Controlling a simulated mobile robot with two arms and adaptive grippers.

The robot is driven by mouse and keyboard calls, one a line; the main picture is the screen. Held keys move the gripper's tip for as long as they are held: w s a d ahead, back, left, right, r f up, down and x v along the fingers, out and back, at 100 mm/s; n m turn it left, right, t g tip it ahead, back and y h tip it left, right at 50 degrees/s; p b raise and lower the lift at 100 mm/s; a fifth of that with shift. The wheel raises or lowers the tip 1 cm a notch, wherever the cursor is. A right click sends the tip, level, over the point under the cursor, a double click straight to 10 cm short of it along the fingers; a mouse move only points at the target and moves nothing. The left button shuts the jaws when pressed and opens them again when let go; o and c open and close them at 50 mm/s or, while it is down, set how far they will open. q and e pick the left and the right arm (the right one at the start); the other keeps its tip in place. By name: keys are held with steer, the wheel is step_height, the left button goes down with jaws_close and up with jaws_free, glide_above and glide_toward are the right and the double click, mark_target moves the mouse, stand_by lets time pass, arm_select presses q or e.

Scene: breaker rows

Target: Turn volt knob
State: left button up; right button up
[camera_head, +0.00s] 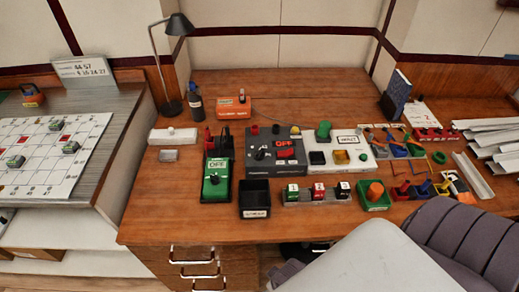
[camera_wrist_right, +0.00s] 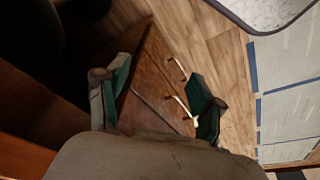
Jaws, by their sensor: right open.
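A dark grey box (camera_head: 276,158) stands on the desk with a red OFF sign and a black knob (camera_head: 261,153) with a pale mark. The labels are too small to tell which knob is the volt knob. My right gripper (camera_wrist_right: 158,92) is open and empty in the right wrist view, near the wooden drawer front and its handles, away from the knobs. Neither gripper shows in the head view.
A black bin (camera_head: 254,198), small switch blocks (camera_head: 317,193) and a white panel (camera_head: 339,152) crowd around the grey box. A lamp (camera_head: 171,62) stands back left. A grey chair (camera_head: 464,240) is at the front right.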

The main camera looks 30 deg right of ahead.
step_height(320, 180, up, 10)
steer(key=w, duration=0.1)
step_height(320, 180, up, 22)
steer(key=r+n+t+y, duration=0.1)
steer(key=n+y, duration=0.1)
steer(key=n, duration=0.2)
glide_above(260, 151)
steer(key=s+d, duration=0.3)
steer(key=s, duration=0.2)
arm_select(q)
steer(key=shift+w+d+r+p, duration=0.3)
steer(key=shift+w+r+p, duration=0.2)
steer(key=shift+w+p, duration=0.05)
arm_select(e)
steer(key=x, duration=1.4)
steer(key=shift+w, duration=0.2)
steer(key=shift+c, duration=0.3)
steer(key=c, duration=1.1)
